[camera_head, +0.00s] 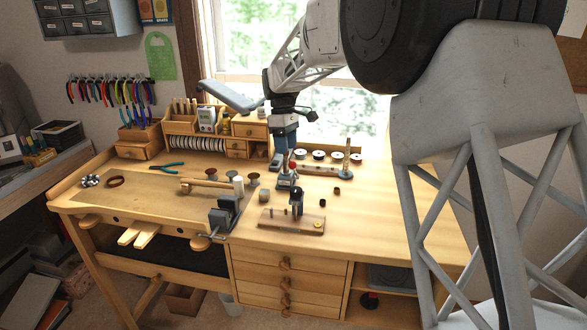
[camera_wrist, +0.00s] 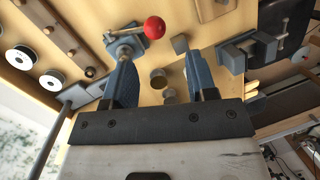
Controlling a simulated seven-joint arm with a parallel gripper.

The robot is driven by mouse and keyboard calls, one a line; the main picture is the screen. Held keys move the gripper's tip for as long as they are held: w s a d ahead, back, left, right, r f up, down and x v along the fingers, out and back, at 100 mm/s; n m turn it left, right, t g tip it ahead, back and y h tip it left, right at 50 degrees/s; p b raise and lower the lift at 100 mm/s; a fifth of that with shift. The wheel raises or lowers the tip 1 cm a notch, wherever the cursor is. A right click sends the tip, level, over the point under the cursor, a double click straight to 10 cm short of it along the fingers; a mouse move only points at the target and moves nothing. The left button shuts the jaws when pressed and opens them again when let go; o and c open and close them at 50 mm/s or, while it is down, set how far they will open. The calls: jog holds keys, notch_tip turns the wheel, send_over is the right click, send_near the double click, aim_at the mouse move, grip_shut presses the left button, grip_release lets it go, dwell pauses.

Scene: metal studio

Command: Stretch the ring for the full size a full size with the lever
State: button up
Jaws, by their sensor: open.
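A lever with a red ball knob (camera_head: 292,166) rises from a small grey metal stand (camera_head: 286,183) on the wooden bench. In the wrist view the red knob (camera_wrist: 154,27) lies between the lines of my two fingers, beyond their tips, and the metal stand (camera_wrist: 124,46) is just past the left fingertip. My gripper (camera_head: 284,140) is above and behind the stand, pointing down, with blue fingers. In the wrist view my gripper (camera_wrist: 160,60) is open with nothing between its fingers. I cannot make out a ring on the stand.
A vise (camera_head: 224,214) is at the bench's front edge. A wooden block (camera_head: 291,222) with a dark upright part lies in front. White spools (camera_head: 319,155) line the back. The bench's right side is clear.

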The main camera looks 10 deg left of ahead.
aim_at(294, 167)
jog(key=m, duration=0.2)
jog(key=d+m, duration=0.1)
jog(key=m, duration=0.1)
jog(key=shift+f+m+t+y, duration=0.1)
jog(key=shift+m+t+y, duration=0.2)
jog(key=shift+y, duration=0.1)
jog(key=m, duration=0.3)
jog(key=d+m+t+y, duration=0.1)
jog(key=m, duration=0.4)
jog(key=shift+d+f+m+y, duration=0.15)
jog(key=shift+d+m+y, duration=0.15)
jog(key=shift+m, duration=0.1)
jog(key=m, duration=0.3)
jog(key=shift+w+d+m+t, duration=0.1)
jog(key=shift+d+m+t, duration=0.2)
jog(key=shift+t, duration=0.1)
jog(key=shift+f, duration=0.1)
jog(key=shift+y, duration=0.3)
jog(key=shift+a+f, duration=0.15)
jog(key=shift+f, duration=1.1)
jog(key=shift+a+f, duration=0.2)
jog(key=shift+f, duration=1.1)
jog(key=shift+a+f, duration=0.15)
jog(key=shift+f, duration=1.1)
grip_shut()
